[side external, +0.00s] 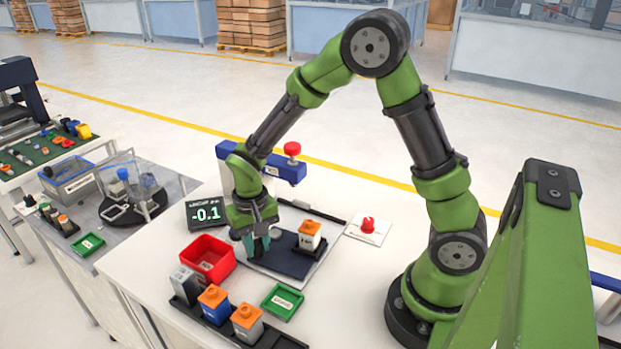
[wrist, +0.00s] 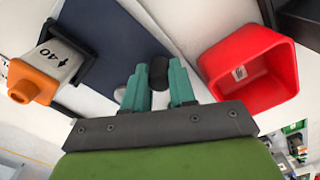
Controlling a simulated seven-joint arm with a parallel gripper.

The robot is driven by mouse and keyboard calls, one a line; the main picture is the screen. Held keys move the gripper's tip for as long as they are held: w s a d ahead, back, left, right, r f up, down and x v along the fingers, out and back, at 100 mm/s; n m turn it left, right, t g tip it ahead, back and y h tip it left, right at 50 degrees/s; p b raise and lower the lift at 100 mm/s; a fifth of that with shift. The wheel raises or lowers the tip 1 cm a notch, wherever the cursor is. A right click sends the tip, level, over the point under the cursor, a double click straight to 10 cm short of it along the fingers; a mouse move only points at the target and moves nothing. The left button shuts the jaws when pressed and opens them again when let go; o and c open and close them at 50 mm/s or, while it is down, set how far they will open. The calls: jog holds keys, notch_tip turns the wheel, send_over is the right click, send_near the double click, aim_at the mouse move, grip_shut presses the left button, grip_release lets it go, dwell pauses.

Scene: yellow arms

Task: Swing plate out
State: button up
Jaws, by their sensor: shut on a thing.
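The dark blue plate (side external: 287,262) lies flat on a white base on the table, below a blue press-like frame. It also shows in the wrist view (wrist: 108,32). My gripper (side external: 256,256) reaches down at the plate's left edge in the side view. In the wrist view, its teal fingers (wrist: 159,88) are closed around a short black knob (wrist: 159,70) at the plate's edge. A white block with an orange cap (side external: 310,232) sits in a black holder at the plate's right side; in the wrist view it is marked 40 (wrist: 58,66). My fingers partly hide the knob.
A red bin (side external: 207,240) stands close left of my gripper. In front are a rack of capped blocks (side external: 214,304) and a green tray (side external: 283,301). A display reading -0.1 (side external: 206,213), the blue frame with a red knob (side external: 285,168) and a red button (side external: 368,225) stand nearby.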

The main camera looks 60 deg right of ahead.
jog(key=shift+w, duration=0.3)
jog(key=shift+w+a, duration=0.15)
jog(key=shift+w, duration=0.15)
jog(key=o, duration=0.6)
jog(key=shift+c, duration=0.2)
jog(key=shift+r, duration=3.8)
